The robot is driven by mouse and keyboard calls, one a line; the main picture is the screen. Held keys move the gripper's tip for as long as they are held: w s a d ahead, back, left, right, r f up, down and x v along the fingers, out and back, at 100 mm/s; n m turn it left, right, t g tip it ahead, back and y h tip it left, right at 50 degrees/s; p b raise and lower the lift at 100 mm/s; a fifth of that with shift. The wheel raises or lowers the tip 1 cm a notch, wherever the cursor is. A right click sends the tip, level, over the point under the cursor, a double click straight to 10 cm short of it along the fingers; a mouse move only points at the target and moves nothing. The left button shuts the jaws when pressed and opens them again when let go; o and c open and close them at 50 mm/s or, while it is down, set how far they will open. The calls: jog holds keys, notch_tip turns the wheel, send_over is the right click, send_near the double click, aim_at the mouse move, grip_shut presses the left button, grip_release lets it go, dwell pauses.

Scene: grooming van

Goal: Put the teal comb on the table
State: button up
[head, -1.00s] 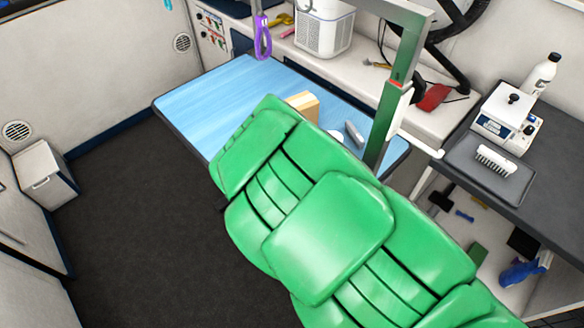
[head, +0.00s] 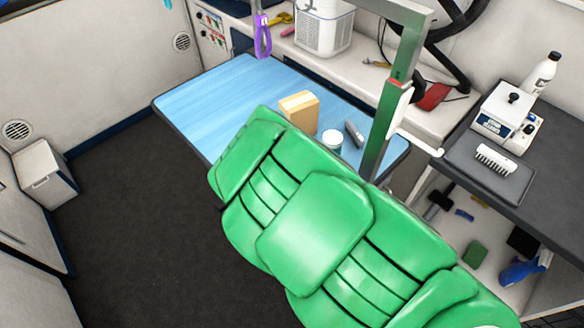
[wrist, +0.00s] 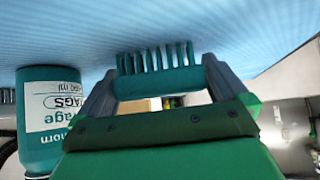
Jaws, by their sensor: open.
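The teal comb (wrist: 158,82) shows in the wrist view between the two fingers of my gripper (wrist: 160,84), its teeth pointing toward the blue table surface. The teeth look at or very near the table; I cannot tell whether they touch. My gripper is open around the comb. The blue table (head: 215,95) is in the middle of the head view, partly covered by my green arm. The comb and my gripper are hidden behind that arm there.
A tan block (head: 299,110), a white-lidded container (head: 332,138) and a grey object (head: 354,133) are on the table. A teal labelled container (wrist: 50,110) is left of my gripper in the wrist view. A green post (head: 385,130) stands at the table's right. The table's left part is clear.

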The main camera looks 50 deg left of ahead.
jog(key=shift+v, duration=3.85)
jog(key=shift+w, duration=0.1)
